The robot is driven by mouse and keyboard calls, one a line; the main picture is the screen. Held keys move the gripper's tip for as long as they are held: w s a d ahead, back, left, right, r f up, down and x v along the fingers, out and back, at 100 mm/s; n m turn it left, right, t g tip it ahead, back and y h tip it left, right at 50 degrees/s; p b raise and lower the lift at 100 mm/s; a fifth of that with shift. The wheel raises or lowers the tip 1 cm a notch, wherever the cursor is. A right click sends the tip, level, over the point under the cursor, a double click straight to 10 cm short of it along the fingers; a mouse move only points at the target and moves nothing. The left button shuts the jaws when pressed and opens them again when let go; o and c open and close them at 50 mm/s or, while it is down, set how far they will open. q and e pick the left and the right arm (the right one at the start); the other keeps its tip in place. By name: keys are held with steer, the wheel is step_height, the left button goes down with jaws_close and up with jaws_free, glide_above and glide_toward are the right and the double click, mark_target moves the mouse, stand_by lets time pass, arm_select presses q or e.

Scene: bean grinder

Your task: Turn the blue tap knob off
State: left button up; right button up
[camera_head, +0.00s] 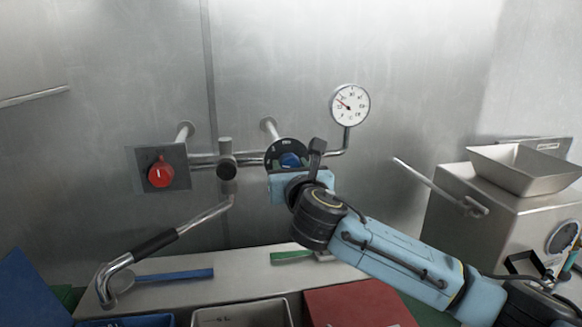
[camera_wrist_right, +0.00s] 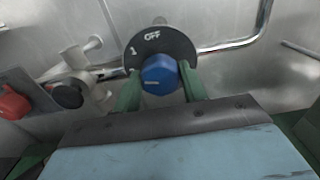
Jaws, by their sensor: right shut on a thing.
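The blue tap knob (camera_wrist_right: 159,74) sits on a dark round dial plate (camera_wrist_right: 150,45) marked OFF at the top and 1 at the left. A pale line on the knob lies roughly level in the right wrist view. My right gripper (camera_wrist_right: 160,88) is shut on the knob, with one green finger on each side. In the head view the blue knob (camera_head: 290,160) is partly hidden by my right gripper (camera_head: 297,172). My left gripper does not show.
A red knob (camera_head: 160,173) on a square plate is to the left. A pressure gauge (camera_head: 350,104) rises from the pipe at the right. A swivel spout (camera_head: 165,240) hangs below. Bins (camera_head: 243,315) and a hopper machine (camera_head: 500,210) stand in front and at the right.

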steer(key=shift+d+f+m+p, duration=0.1)
steer(key=shift+m+p, duration=1.5)
steer(key=shift+m, duration=5.8)
steer(key=o, duration=1)
steer(key=s+d, duration=0.1)
steer(key=s, duration=0.7)
steer(key=s+d+b, duration=0.1)
steer(key=s, duration=0.4)
steer(key=shift+s+d, duration=0.1)
steer(key=shift+d, duration=0.2)
